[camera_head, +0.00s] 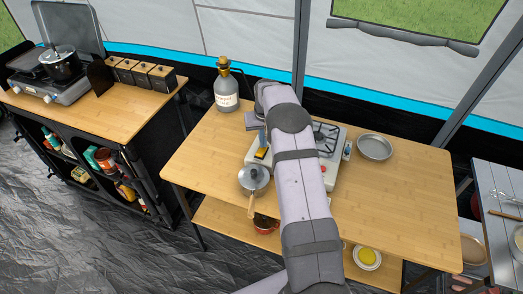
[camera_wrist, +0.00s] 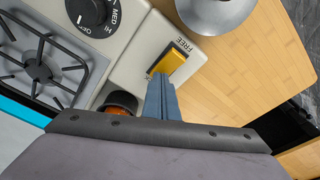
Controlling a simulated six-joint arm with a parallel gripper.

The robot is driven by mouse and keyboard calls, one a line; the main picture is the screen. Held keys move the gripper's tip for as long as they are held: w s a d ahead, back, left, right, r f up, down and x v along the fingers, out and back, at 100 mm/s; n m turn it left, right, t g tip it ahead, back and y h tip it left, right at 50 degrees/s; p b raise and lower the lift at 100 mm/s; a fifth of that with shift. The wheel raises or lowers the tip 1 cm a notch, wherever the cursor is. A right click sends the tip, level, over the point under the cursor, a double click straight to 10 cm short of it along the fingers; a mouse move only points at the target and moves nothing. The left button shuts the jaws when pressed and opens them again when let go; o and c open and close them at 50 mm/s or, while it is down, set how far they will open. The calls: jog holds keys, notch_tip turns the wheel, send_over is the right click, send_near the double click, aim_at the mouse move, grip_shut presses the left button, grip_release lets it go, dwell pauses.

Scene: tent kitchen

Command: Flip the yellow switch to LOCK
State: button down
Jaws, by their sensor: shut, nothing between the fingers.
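The yellow switch (camera_wrist: 172,62) is a small bar on the stove's pale side panel (camera_wrist: 196,60), with the word FREE printed beside its upper end. No LOCK label is visible. In the head view the switch (camera_head: 261,153) shows as a small yellow patch at the stove's left edge. My gripper (camera_wrist: 160,84) is shut and empty, its blue-grey fingertips at the lower end of the switch. I cannot tell whether they touch it. In the head view my gripper (camera_head: 262,143) is just above the switch, and my arm covers much of the stove.
The stove has a dark knob (camera_wrist: 88,12) and a burner grate (camera_wrist: 38,68). A grey bottle (camera_head: 228,90) and a metal plate (camera_head: 374,147) stand on the wooden table (camera_head: 410,190).

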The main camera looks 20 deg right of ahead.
jog(key=shift+s, duration=0.1)
notch_tip(320, 180, up, 7)
jog(key=p, duration=0.4)
dwell(0.4)
dwell(0.4)
